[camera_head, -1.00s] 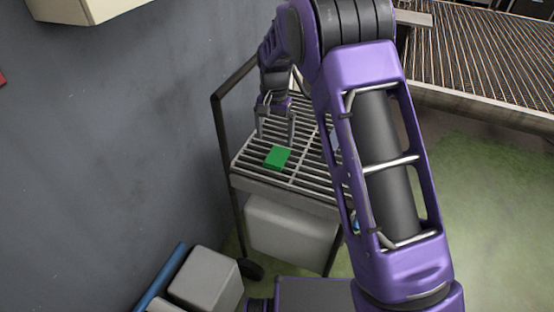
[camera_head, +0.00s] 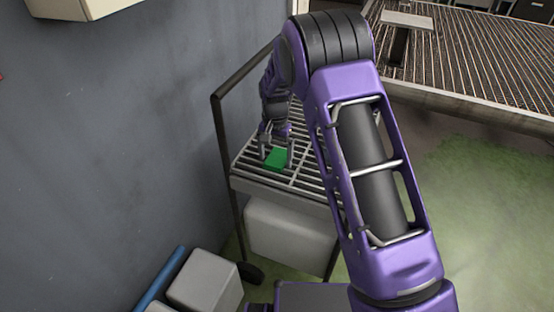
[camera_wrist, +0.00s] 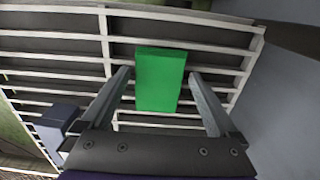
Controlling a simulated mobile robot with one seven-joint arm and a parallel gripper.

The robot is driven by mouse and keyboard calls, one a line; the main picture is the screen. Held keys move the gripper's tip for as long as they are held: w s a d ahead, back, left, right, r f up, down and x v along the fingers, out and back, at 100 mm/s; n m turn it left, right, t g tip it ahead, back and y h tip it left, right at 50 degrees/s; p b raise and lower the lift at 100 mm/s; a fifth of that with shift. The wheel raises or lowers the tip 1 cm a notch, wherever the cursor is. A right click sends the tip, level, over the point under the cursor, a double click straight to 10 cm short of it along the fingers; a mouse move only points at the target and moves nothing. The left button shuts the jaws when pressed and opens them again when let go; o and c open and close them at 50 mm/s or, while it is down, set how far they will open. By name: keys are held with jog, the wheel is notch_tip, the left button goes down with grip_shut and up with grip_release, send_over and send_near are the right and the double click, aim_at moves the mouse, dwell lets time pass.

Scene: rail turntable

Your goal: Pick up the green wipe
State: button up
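The green wipe (camera_head: 277,160) is a small flat green block lying on the slatted top of a cart (camera_head: 262,178). It also shows in the wrist view (camera_wrist: 160,79), squarely between the two fingers. My gripper (camera_head: 276,157) points down over the wipe with a finger on each side. In the wrist view my gripper (camera_wrist: 158,80) is open, with a gap between each finger and the wipe. Whether the fingertips touch the slats cannot be told.
A grey wall (camera_head: 120,130) stands close to the left of the cart, with a dark handle rail (camera_head: 222,140) on that side. A white bin (camera_head: 288,232) sits under the slats. Grey boxes (camera_head: 205,282) stand at front left. A large slatted conveyor (camera_head: 470,60) is at back right.

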aim_at(275, 160)
jog(key=c, duration=1.1)
jog(key=shift+o, duration=0.2)
notch_tip(275, 160, up, 10)
jog(key=p, duration=0.1)
